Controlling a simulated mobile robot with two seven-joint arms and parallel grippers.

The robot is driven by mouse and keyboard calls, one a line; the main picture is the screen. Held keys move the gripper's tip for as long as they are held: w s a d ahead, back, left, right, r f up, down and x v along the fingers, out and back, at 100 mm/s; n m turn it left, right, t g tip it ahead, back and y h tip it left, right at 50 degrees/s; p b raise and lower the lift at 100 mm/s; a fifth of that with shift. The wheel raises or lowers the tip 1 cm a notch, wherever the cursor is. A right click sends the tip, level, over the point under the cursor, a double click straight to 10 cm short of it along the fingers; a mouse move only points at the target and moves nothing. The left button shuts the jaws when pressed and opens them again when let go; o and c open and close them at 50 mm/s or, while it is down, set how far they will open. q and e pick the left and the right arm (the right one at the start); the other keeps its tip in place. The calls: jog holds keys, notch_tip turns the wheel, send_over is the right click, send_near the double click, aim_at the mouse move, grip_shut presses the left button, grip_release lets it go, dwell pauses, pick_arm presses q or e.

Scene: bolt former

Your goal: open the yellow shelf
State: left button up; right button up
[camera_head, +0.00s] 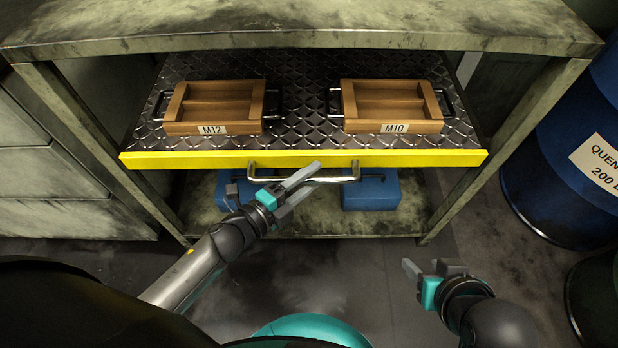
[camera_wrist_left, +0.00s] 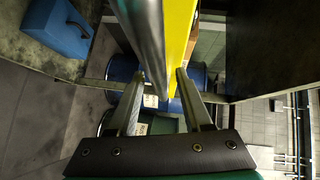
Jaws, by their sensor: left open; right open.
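The yellow shelf (camera_head: 200,160) has a yellow front edge and a dark tread-plate surface that shows below the workbench top. A metal bar handle (camera_head: 350,178) runs along its front. My left gripper (camera_head: 306,180) is open at the middle of the handle, its fingers pointing right and hiding part of the bar. In the left wrist view the handle (camera_wrist_left: 146,45) lies between the two open fingers (camera_wrist_left: 158,85), with the yellow edge (camera_wrist_left: 178,40) beside it. I cannot tell whether the fingers touch the bar. My right gripper (camera_head: 425,272) is open and empty, lower right, apart from the shelf.
Two wooden trays, labelled M12 (camera_head: 212,129) and M10 (camera_head: 395,128), sit on the shelf. The workbench top (camera_head: 300,25) hangs above. Blue boxes (camera_head: 372,195) stand on the lower board. A blue drum (camera_head: 565,190) stands right, grey cabinets (camera_head: 50,175) left. The floor in front shows free room.

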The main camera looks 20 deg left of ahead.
pick_arm(q)
jog(key=shift+c, duration=0.3)
grip_shut()
dwell(1.1)
